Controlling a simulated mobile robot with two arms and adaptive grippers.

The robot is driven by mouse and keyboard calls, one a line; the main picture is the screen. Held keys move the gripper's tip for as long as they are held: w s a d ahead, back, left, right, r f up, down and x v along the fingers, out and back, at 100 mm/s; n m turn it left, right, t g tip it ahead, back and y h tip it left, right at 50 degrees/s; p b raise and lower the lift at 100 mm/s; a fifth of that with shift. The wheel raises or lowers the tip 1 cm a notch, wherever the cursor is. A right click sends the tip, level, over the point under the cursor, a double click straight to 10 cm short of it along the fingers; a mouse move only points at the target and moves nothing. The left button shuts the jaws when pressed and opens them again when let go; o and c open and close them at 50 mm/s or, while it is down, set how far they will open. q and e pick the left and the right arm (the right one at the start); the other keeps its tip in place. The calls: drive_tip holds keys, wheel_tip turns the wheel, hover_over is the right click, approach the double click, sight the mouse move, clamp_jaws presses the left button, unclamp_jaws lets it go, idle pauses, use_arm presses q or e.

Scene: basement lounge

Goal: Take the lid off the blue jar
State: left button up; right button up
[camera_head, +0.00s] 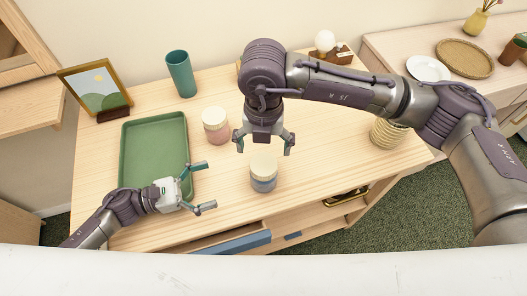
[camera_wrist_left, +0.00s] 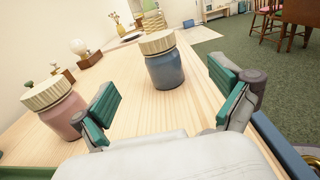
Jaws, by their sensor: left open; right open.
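The blue jar (camera_head: 263,182) stands upright on the wooden table with its cream lid (camera_head: 264,164) on top. In the left wrist view the blue jar (camera_wrist_left: 168,70) and its ribbed lid (camera_wrist_left: 157,43) show ahead, between the two fingers and apart from them. My left gripper (camera_head: 204,188) is open and empty, to the left of the jar and over the table by the tray's right edge. My right gripper (camera_head: 263,146) is open, fingers pointing down, just behind and above the blue jar; it seems to hold nothing.
A pink jar (camera_head: 216,134) with a cream lid stands behind left of the blue jar. A green tray (camera_head: 126,150), a teal cup (camera_head: 181,74) and a picture frame (camera_head: 95,88) are on the left. A ribbed pot (camera_head: 387,133) stands at the right. A drawer (camera_head: 232,242) is partly open in front.

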sight(263, 167)
use_arm(q)
drive_tip(key=shift+w, duration=0.3)
use_arm(e)
drive_tip(key=shift+w, duration=0.3)
use_arm(q)
drive_tip(key=shift+w+d, duration=0.15)
drive_tip(key=shift+d, duration=0.05)
use_arm(e)
drive_tip(key=shift+w, duration=0.1)
use_arm(q)
drive_tip(key=x, duration=1.3)
drive_tip(key=shift+d, duration=0.2)
use_arm(e)
drive_tip(key=shift+s, duration=0.2)
